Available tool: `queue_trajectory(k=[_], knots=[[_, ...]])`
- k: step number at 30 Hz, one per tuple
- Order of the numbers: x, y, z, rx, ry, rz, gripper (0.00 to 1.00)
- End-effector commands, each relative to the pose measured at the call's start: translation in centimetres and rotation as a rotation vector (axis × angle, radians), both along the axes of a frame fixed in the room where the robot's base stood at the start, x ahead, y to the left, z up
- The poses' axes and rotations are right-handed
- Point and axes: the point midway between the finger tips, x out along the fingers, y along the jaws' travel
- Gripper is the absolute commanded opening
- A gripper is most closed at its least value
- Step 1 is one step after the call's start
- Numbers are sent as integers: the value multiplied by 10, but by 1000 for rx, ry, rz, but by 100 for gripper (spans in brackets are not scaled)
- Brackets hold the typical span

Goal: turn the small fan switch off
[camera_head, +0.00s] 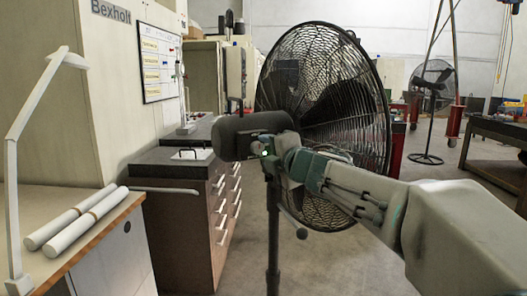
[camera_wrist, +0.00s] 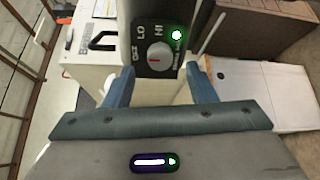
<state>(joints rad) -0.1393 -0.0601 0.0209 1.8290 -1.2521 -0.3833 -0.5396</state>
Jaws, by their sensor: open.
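The large black fan (camera_head: 320,85) stands on a pole, with its dark motor housing (camera_head: 240,135) facing me. In the wrist view its black switch panel (camera_wrist: 140,62) carries a round grey knob (camera_wrist: 159,51) with a red mark pointing left. LO and HI are printed around the knob, with another label at its left that is hard to read. A green light (camera_wrist: 176,35) glows beside it. My gripper (camera_wrist: 160,82) is open, its two blue-grey fingers apart below the knob in the picture, one on either side, with nothing between them. In the head view its fingertips are hard to make out.
A wooden bench (camera_head: 105,240) with white rolls (camera_head: 75,220) and a lamp (camera_head: 12,180) stands at left. A dark drawer cabinet (camera_head: 180,225) is behind it. Another fan (camera_head: 432,85) and a workbench (camera_head: 495,135) are at right. Floor between is clear.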

Motion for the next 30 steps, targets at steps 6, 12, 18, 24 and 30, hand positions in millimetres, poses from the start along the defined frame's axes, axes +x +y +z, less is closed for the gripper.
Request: queue_trajectory(k=[6, 12, 18, 24, 30], knots=[[-39, -23, 5, 0, -2, -3, 51], [-69, -40, 7, 1, -1, -2, 51], [-86, -50, 8, 0, -2, -1, 51], [-91, -53, 7, 0, 1, -1, 51], [-90, -53, 7, 0, 1, -1, 51]])
